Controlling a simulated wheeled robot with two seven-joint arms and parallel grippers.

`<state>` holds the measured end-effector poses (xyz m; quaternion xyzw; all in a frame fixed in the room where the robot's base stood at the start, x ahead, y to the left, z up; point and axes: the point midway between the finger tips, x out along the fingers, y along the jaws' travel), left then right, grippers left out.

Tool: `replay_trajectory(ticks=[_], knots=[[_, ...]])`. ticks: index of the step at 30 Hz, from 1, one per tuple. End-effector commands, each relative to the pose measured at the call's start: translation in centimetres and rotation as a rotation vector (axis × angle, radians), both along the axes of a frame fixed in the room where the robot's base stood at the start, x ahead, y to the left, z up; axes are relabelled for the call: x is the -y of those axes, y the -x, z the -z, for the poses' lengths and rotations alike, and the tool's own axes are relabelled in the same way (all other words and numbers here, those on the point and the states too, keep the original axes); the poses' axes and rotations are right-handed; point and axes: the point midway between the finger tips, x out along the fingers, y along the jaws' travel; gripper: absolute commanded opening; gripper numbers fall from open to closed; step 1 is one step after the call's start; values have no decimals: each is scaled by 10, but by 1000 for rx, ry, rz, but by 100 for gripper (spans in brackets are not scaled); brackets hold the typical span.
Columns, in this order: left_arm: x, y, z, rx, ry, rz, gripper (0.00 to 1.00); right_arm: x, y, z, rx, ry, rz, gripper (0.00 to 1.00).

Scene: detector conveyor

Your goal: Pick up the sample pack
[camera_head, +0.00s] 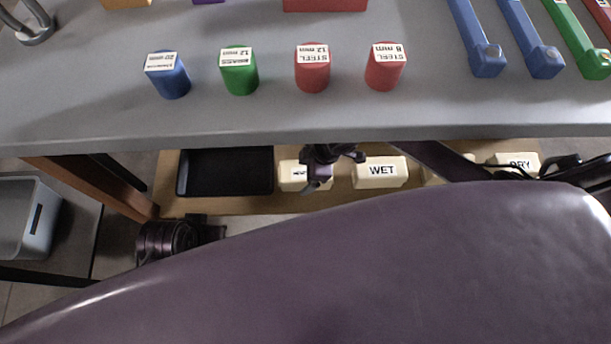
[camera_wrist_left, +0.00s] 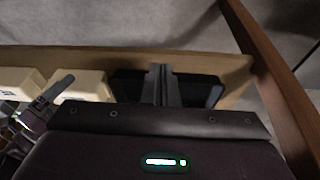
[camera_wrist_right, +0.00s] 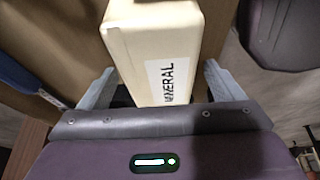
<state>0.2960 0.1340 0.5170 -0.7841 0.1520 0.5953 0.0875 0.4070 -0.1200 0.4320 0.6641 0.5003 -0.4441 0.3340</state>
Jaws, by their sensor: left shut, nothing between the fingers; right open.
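Cream sample packs sit on the low wooden shelf in the head view, one marked WET (camera_head: 380,173) and one marked DRY (camera_head: 515,160). In the right wrist view, a cream pack marked MINERAL (camera_wrist_right: 155,45) lies between the open fingers of my right gripper (camera_wrist_right: 158,82), with gaps visible at both sides. My left gripper (camera_wrist_left: 161,84) is shut and empty, in front of a black tray (camera_wrist_left: 205,92) in its wrist view.
The black tray (camera_head: 225,172) lies at the left of the shelf (camera_head: 340,203). The grey tabletop (camera_head: 200,120) overhangs it and carries red, green and blue cylinders and coloured bars. A brown table leg (camera_head: 100,190) and a grey bin (camera_head: 35,215) stand left.

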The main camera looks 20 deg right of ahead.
Motion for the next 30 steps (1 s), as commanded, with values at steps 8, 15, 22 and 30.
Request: replay_trajectory(ticks=[8,15,22,30], knots=[[11,-5,3,56,32,18,0,-7,-3,19,2,1,0,87],[11,-5,3,55,32,18,0,-7,-3,19,2,1,0,87],[11,-4,2,54,31,18,0,-7,-2,21,1,0,-1,87],[11,-4,2,54,31,18,0,-7,-3,24,2,1,1,87]])
